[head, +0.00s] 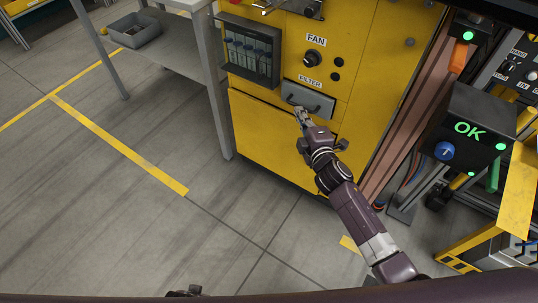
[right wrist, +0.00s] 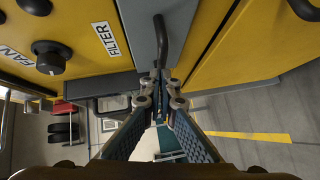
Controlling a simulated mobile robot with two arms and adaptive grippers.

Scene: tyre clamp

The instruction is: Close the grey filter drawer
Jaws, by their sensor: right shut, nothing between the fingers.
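The grey filter drawer (head: 318,100) is in the yellow cabinet's front, just below the FILTER label, with a dark bar handle across it. In the right wrist view the drawer front (right wrist: 143,30) fills the top middle, with the handle (right wrist: 162,38) running down it. How far the front stands out from the cabinet is hard to tell. My right gripper (head: 300,112) is shut and empty, its fingertips at the drawer's lower left. In the wrist view the fingertips (right wrist: 160,76) are close to the handle's end; whether they touch is unclear.
The yellow cabinet (head: 380,60) also carries a FAN knob (head: 312,59) and black buttons. A dark rack of vials (head: 249,55) juts out left of the drawer. A grey table (head: 185,75) stands left. The OK box (head: 468,130) is at the right. The floor in front is clear.

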